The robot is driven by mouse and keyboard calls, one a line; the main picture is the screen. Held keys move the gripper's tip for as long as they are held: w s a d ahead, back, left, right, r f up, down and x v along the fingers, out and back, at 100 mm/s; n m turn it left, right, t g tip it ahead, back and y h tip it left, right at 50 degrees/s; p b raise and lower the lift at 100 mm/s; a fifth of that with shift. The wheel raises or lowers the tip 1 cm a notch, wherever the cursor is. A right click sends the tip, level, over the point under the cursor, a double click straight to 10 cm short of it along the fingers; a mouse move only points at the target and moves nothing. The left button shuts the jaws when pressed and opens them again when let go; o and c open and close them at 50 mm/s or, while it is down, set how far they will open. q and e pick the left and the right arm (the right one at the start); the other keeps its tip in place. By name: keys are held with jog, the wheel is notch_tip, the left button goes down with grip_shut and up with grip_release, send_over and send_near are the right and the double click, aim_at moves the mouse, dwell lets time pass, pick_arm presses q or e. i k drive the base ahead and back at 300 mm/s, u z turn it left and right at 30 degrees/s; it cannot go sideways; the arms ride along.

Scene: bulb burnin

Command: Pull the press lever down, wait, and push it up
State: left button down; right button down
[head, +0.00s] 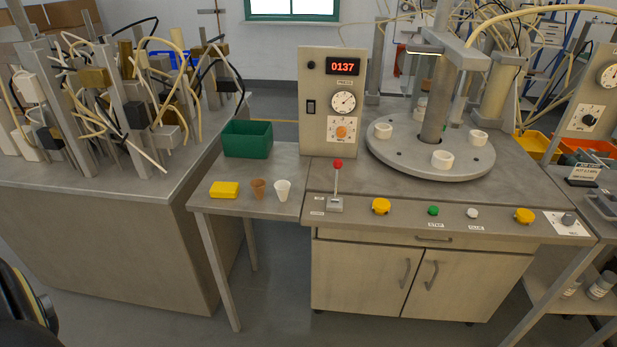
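The press lever (337,185) stands upright on a small grey base at the front left of the press bench, with a red ball knob (338,163) on top. Behind it is the press panel (329,100) with a red display reading 0137, a round dial and an orange knob. The press column and head (435,90) rise over a round turntable (468,171) with several white ring-shaped holders. Neither of my grippers shows in the head view. Only a dark part at the lower left edge may be mine.
A yellow box (224,189), brown cup (258,189), white cup (283,190) and green bin (247,139) stand on the side table left of the lever. Yellow buttons (381,206) (524,216), a green button (433,210) and a white button (473,212) line the bench front. The floor in front is clear.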

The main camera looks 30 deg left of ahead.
aim_at(337, 163)
jog(key=u, duration=0.9)
jog(key=i, duration=0.15)
jog(key=z, duration=0.05)
